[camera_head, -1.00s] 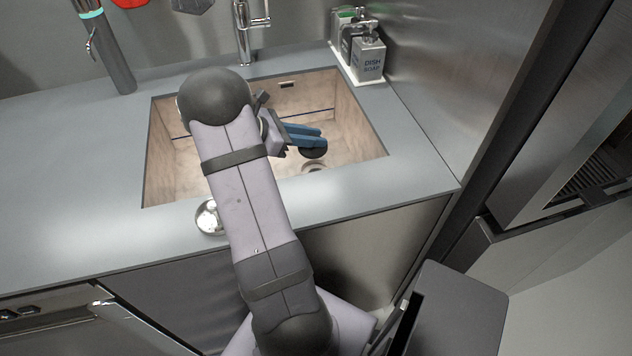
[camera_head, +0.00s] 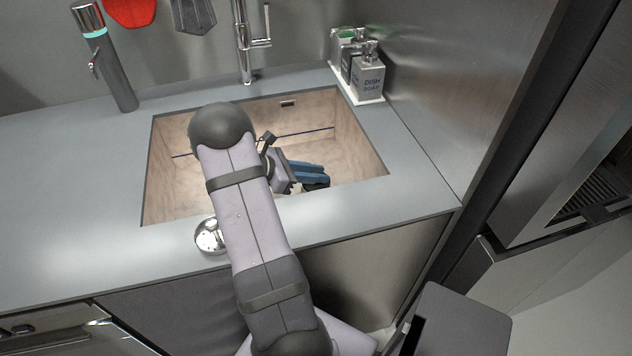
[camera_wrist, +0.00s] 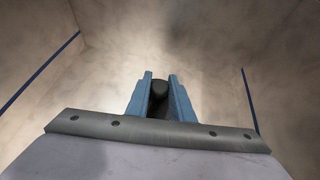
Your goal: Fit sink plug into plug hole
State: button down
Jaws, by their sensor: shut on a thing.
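My gripper (camera_head: 310,174) reaches into the beige sink basin (camera_head: 205,185) near its right front part, blue fingers pointing right and down. It is shut on the dark sink plug (camera_head: 317,186), seen as a dark round shape at the fingertips. In the wrist view the plug (camera_wrist: 159,90) shows between the two blue fingers (camera_wrist: 160,80). The plug hole is hidden behind the plug, gripper and front rim, so I cannot tell whether the plug touches it.
A tray with soap dispensers (camera_head: 370,80) stands at the sink's back right corner. A tap (camera_head: 244,50) rises behind the sink, and a dark dispenser column (camera_head: 108,65) stands left. A shiny metal round thing (camera_head: 209,238) sits at the front counter edge. The left counter is clear.

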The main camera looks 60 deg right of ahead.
jog(key=shift+f, duration=1.75)
jog(key=shift+f, duration=0.2)
jog(key=c, duration=1.5)
grip_release()
jog(key=shift+c, duration=0.2)
jog(key=shift+r, duration=0.1)
jog(key=shift+r, duration=0.2)
jog(key=b+v, duration=0.1)
jog(key=v, duration=1.1)
jog(key=shift+a+f, duration=0.1)
